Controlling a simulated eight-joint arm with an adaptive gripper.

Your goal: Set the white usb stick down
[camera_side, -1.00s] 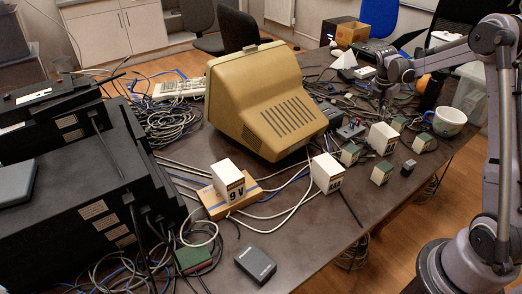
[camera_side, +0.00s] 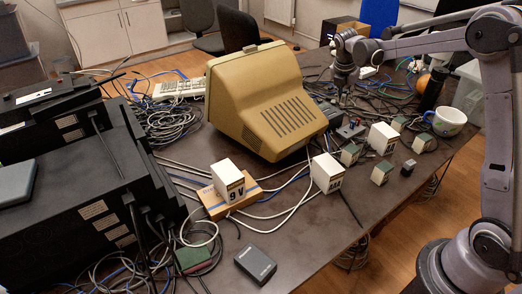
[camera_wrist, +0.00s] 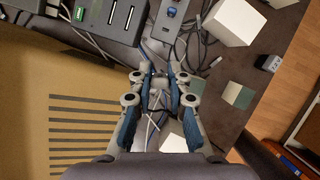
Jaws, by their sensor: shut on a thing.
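My gripper (camera_side: 343,98) is over the cluttered far part of the table, just right of the beige monitor, pointing down. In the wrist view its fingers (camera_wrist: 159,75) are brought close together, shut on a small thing. That thing is mostly hidden between the fingertips; I take it to be the white usb stick, but its shape and colour are not clear. Dark table and cables lie below the fingertips. I cannot tell how far above the table the fingertips are.
The beige monitor (camera_side: 262,100) stands close on the left. A grey box with a blue port (camera_wrist: 172,22) and a black device (camera_wrist: 110,18) lie near the fingertips. White boxes (camera_side: 382,138), cables and a mug (camera_side: 449,121) are to the right. The front table (camera_side: 300,232) has bare room.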

